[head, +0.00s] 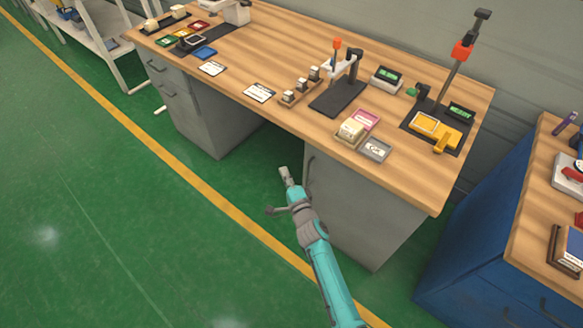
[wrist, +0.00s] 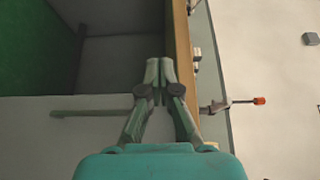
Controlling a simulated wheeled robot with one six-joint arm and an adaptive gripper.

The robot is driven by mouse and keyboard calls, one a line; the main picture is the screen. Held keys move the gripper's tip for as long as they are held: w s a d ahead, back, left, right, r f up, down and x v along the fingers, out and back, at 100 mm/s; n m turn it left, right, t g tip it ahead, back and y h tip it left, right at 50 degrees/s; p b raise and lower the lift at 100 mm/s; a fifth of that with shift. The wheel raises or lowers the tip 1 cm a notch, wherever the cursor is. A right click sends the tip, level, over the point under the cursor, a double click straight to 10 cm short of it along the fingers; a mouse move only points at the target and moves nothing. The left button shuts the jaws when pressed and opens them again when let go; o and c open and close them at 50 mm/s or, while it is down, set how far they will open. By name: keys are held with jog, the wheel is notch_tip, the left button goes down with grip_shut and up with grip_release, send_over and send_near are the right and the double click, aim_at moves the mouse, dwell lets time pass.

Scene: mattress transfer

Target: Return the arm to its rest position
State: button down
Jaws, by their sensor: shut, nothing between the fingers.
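My gripper (head: 286,176) is at the end of my teal arm, in front of the wooden desk (head: 250,60) and below its top, near the opening between the two grey drawer units. In the wrist view my gripper (wrist: 159,66) shows with its two fingers together and nothing between them. The desk's edge (wrist: 183,65) runs along the right of the fingers in that view. The arm reaches up from the bottom of the head view.
The desk holds a press (head: 343,80), a yellow fixture (head: 436,128), small trays (head: 375,150) and cards (head: 259,93). A blue cabinet (head: 480,230) stands at the right. The green floor (head: 120,230) at left is clear, crossed by a yellow line (head: 170,148).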

jog(key=shift+s+a, duration=0.3)
jog(key=shift+s, duration=0.05)
jog(key=s+d+f+n+g+h, duration=0.15)
jog(key=s+d, duration=0.35)
jog(key=s, duration=0.5)
jog(key=s+d+f+n+h, duration=0.1)
jog(key=s+d+f+n, duration=0.2)
jog(key=s, duration=0.8)
jog(key=s+d+f+n+g+h, duration=0.1)
jog(key=s+d+n+h, duration=0.1)
jog(key=s+d, duration=0.6)
jog(key=s+d+r+n, duration=0.1)
jog(key=s+r+n, duration=0.3)
jog(key=s+r, duration=0.6)
jog(key=s+d+r+n+h, duration=0.1)
jog(key=s+r+n, duration=0.2)
jog(key=s+r, duration=0.7)
jog(key=s, duration=0.4)
jog(key=shift+d+r+n, duration=0.25)
jog(key=shift+r+n, duration=0.1)
jog(key=shift+r, duration=0.05)
